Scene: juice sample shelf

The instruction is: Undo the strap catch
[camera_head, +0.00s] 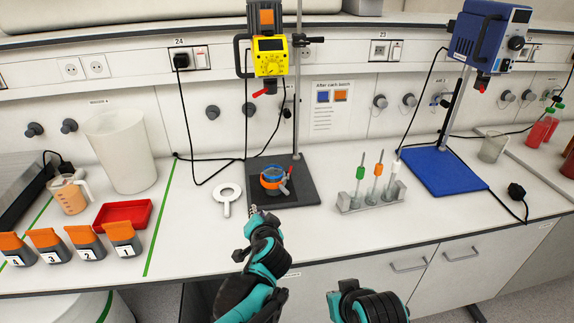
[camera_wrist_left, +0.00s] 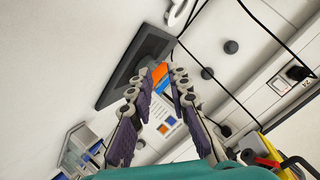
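A small container with an orange strap around it and a blue upper part (camera_head: 272,179) stands on the dark stand base (camera_head: 305,190). A small lever-like part, perhaps the strap catch (camera_head: 286,187), sticks out on its right side. In the left wrist view, the orange strap (camera_wrist_left: 160,71) shows beyond and between the fingertips. My left gripper (camera_head: 253,209) is just in front of the base's left front corner, apart from the container. In the left wrist view my left gripper (camera_wrist_left: 162,78) is open and empty. Only part of my right arm shows at the bottom; its gripper is not visible.
A white ring with a handle (camera_head: 227,195) lies left of the base. A yellow device (camera_head: 270,56) hangs on the stand above. A red tray (camera_head: 122,215) and numbered containers (camera_head: 84,243) are at left.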

